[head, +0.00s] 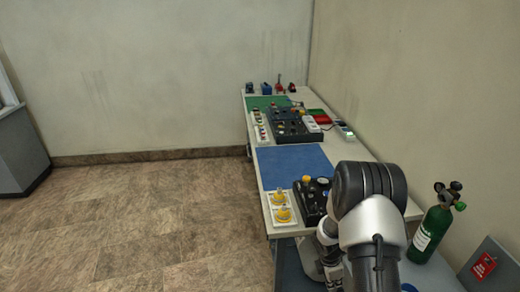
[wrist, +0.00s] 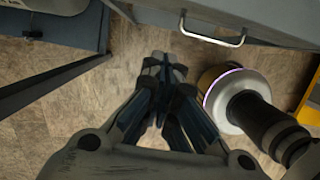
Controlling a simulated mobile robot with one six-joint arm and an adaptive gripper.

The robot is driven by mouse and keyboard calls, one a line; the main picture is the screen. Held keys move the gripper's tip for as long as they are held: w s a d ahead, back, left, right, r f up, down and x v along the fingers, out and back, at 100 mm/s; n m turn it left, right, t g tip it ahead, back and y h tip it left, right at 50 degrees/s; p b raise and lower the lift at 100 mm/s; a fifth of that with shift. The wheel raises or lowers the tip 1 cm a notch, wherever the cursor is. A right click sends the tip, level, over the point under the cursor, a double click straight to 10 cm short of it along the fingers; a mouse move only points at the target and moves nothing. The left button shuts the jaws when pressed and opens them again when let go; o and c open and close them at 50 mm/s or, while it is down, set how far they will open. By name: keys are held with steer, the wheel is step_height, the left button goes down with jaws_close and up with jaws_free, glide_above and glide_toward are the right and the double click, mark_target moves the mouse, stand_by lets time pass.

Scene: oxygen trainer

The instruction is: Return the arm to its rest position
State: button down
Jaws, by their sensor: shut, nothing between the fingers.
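My arm (head: 370,215) shows in the head view at the lower right, folded up in front of the long workbench (head: 247,215). Its end is hidden there behind the arm links. In the wrist view my gripper (wrist: 165,66) is shut with its fingertips together. Nothing is between the fingers. It points down over the brown tiled floor (wrist: 90,97), apart from the furniture around it.
In the wrist view a grey front with a metal handle (wrist: 212,42) is at the top right. The bench holds a blue mat (head: 293,166), a tray with yellow parts (head: 269,216) and several devices. A green cylinder (head: 430,235) stands right of my arm. Floor (head: 150,220) left is clear.

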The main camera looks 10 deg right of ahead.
steer(key=s+a+r+m+t, duration=0.1)
steer(key=a+r+m, duration=0.15)
steer(key=r, duration=0.65)
steer(key=s+a+r+m, duration=0.1)
steer(key=r+m, duration=0.2)
steer(key=r, duration=0.6)
steer(key=s+a+r+m+t, duration=0.1)
steer(key=s+a+r+m, duration=0.15)
steer(key=r, duration=0.55)
steer(key=s+a+r+m+t+y, duration=0.1)
steer(key=s+a+r+m, duration=0.2)
steer(key=s, duration=0.3)
steer(key=s+a+r+m+y, duration=0.1)
steer(key=s+a+r+m, duration=0.2)
steer(key=s+a+r, duration=0.1)
steer(key=s+a+r+m+t+b, duration=0.1)
steer(key=s+a+r+m, duration=0.3)
steer(key=s, duration=0.5)
steer(key=shift+r+t+y, duration=0.3)
steer(key=shift+r+y, duration=0.1)
steer(key=shift+r, duration=0.1)
steer(key=shift+s, duration=0.1)
